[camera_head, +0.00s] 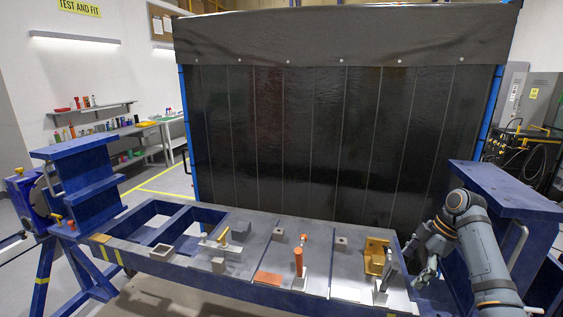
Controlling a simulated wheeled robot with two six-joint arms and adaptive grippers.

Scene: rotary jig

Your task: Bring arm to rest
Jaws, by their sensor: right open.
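My right arm comes in from the right side, grey with orange rings. Its right gripper (421,277) is open, with nothing visible between the fingers. It hangs just right of a gold bracket block (374,256) and an upright grey clamp lever (388,264) on the jig table. The rotary jig (210,268) is a long blue frame with grey plates, lying level between two blue end uprights. The picture is too small to tell whether the gripper touches the jig. My left arm and left gripper are out of view.
An orange-handled clamp (298,262), an orange plate (268,278) and several small grey blocks sit on the jig plates. The blue right end upright (506,190) stands close beside my right arm. A dark welding curtain (320,140) closes off the back.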

